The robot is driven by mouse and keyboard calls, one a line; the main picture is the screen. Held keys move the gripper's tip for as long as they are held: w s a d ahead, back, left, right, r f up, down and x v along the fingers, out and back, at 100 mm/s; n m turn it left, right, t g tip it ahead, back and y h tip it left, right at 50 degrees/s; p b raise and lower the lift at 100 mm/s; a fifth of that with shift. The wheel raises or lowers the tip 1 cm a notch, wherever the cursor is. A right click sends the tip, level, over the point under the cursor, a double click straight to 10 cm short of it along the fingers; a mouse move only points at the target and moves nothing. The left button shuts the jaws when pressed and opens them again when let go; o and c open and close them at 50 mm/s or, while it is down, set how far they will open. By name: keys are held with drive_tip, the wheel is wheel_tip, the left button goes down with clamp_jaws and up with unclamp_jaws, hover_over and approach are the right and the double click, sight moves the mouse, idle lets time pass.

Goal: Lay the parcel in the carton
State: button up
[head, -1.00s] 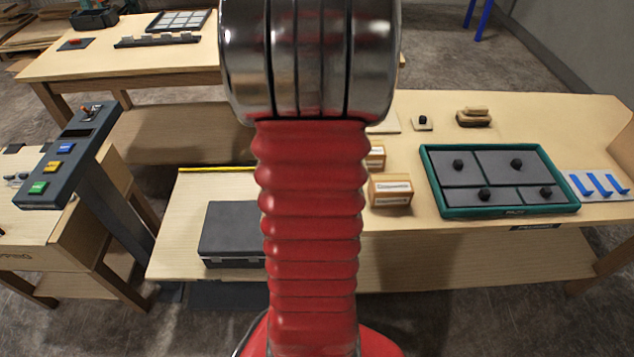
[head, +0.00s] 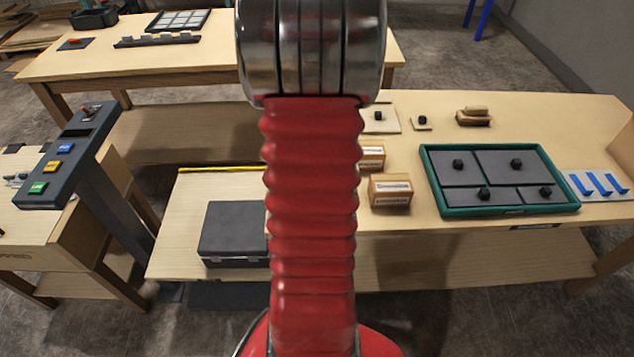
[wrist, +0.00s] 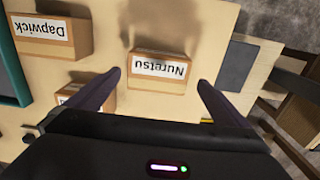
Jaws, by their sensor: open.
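In the wrist view a light-brown box labelled "Nuretsu" (wrist: 162,70) lies between and just beyond the fingers of my gripper (wrist: 158,84), which is open and empty. A larger-looking box labelled "Dapwick" (wrist: 50,38) is at upper left. A third box (wrist: 98,99) is partly hidden behind the left finger. In the head view two small labelled boxes show right of my arm, a front one (head: 390,191) and one behind it (head: 372,158). My arm hides the bench to their left, and my gripper is out of that view. I cannot tell which box is the parcel or carton.
A teal-framed tray (head: 430,182) with knobbed grey panels is right of the boxes. A dark case (head: 232,230) sits left of my arm. A button console (head: 66,155) stands farther left. Blue pieces (head: 600,184) lie at far right. Bare bench shows in front of the tray.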

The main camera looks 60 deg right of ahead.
drive_tip(key=f, duration=0.5)
drive_tip(key=shift+s+d, duration=0.15)
drive_tip(key=shift+s, duration=0.05)
drive_tip(key=shift+r, duration=0.1)
drive_tip(key=c, duration=1.3)
drive_tip(key=shift+c, duration=0.2)
wheel_tip(320, 180, up, 10)
idle(0.6)
